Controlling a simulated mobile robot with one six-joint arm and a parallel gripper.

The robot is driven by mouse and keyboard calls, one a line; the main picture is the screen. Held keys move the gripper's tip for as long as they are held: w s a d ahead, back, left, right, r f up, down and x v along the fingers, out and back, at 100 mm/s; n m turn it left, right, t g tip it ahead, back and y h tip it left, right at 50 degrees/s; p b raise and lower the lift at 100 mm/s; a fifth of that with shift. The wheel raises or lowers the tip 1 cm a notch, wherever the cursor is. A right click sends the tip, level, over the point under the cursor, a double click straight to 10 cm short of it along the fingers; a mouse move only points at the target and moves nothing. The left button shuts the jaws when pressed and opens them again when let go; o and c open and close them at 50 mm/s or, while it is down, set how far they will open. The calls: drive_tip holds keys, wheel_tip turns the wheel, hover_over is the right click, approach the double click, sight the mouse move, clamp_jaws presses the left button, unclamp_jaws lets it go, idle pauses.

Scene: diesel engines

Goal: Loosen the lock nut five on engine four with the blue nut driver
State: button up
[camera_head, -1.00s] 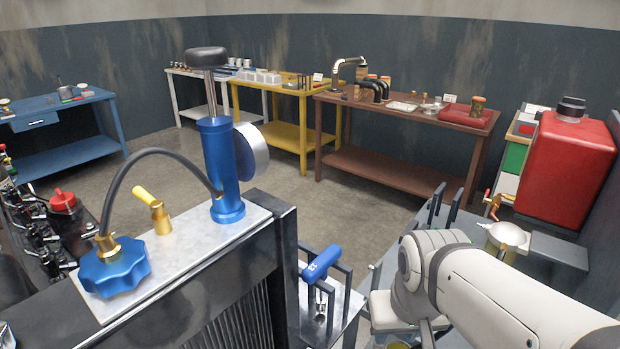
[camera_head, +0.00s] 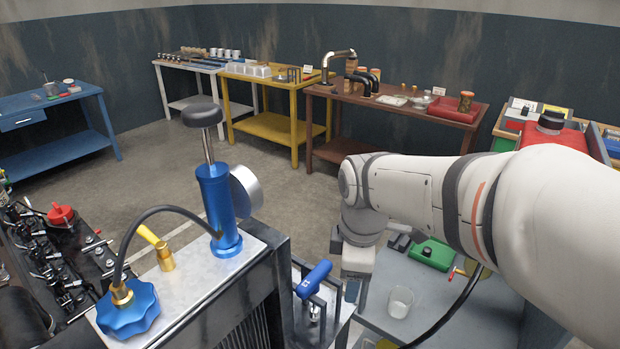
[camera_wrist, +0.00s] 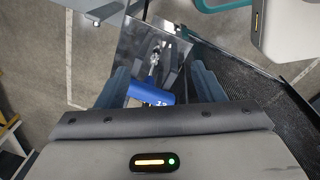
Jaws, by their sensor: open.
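The blue nut driver (camera_head: 313,279) has a blue T-shaped handle and a metal shank. It stands in a dark holder beside the radiator-like block in the head view. In the wrist view its blue handle (camera_wrist: 151,94) shows below my gripper, framed by the two fingers. My gripper (camera_wrist: 161,82) is open and empty. In the head view it is just right of the driver, partly hidden under my arm. An engine (camera_head: 60,250) with black parts and a red cap is at the left. I cannot tell its number or lock nut five.
A metal-topped block carries a blue pump (camera_head: 217,205), a hose, a yellow valve (camera_head: 158,247) and a blue knob (camera_head: 128,309). A grey bench (camera_head: 455,315) holds a white cup (camera_head: 400,301) and a green box (camera_head: 433,254). Blue, white, yellow and brown tables stand behind open floor.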

sight(315, 273)
drive_tip(key=w+a+r+n+g+p, duration=0.1)
drive_tip(key=w+a+r+n+p, duration=0.5)
drive_tip(key=n, duration=0.7)
drive_tip(key=f+b, duration=0.6)
drive_tip(key=f, duration=0.1)
drive_tip(key=s+f+b, duration=0.1)
drive_tip(key=f+b, duration=0.2)
drive_tip(key=f, duration=0.1)
drive_tip(key=shift+a+f, duration=0.25)
clamp_jaws()
idle(0.4)
idle(0.5)
drive_tip(key=shift+r, duration=0.1)
wheel_tip(315, 273, up, 16)
drive_tip(key=p, duration=1.1)
drive_tip(key=shift+p, duration=0.4)
